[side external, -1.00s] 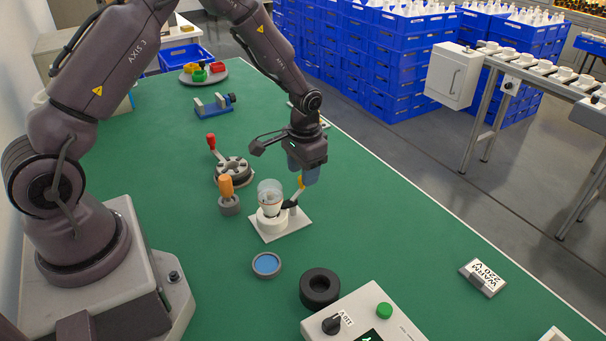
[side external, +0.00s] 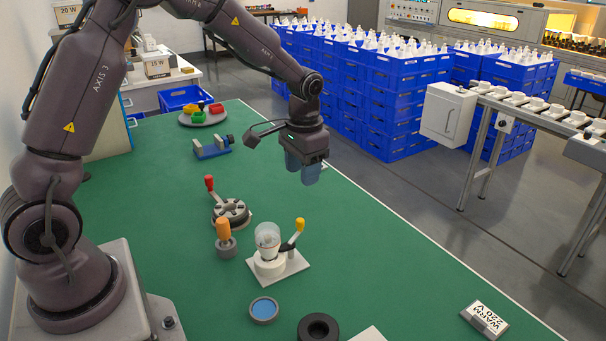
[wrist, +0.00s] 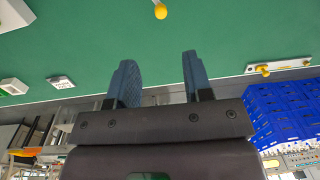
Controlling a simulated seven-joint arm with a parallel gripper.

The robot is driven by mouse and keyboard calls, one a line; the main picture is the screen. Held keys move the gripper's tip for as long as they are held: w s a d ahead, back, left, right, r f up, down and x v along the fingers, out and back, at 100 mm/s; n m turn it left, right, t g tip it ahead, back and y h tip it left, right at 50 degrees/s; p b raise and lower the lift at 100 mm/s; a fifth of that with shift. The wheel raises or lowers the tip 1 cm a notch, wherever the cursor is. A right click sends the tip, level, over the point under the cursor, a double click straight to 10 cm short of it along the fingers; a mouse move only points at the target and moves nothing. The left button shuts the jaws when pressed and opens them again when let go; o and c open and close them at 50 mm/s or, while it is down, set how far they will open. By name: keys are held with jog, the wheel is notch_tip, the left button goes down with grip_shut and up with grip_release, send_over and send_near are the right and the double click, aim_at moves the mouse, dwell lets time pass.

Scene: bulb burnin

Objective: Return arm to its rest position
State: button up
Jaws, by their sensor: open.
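My gripper (side external: 303,172) is open and empty, raised above the green bench near its far right edge. Its two blue fingers stand apart in the wrist view (wrist: 158,85). Below it and a little left, a clear bulb (side external: 267,236) stands upright in a white socket fixture (side external: 270,264) on a white base plate. The fixture's yellow-tipped lever (side external: 299,226) stands up on its right side. In the wrist view a yellow knob (wrist: 160,11) shows at the top edge, apart from the fingers.
A round fixture with a red lever (side external: 231,212), an orange-handled tool (side external: 223,236), a blue-faced disc (side external: 264,310) and a black ring (side external: 318,328) stand on the bench. A label sign (side external: 485,319) lies at right. Blue crates (side external: 400,110) are stacked beyond the bench.

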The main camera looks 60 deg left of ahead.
jog(key=s+d+r+t, duration=0.2)
jog(key=s+d+r, duration=0.2)
jog(key=s+r, duration=0.4)
jog(key=s+d+r+t, duration=0.3)
jog(key=s+r, duration=0.5)
jog(key=s, duration=0.6)
jog(key=shift+d+t+h, duration=0.3)
jog(key=shift+d, duration=0.1)
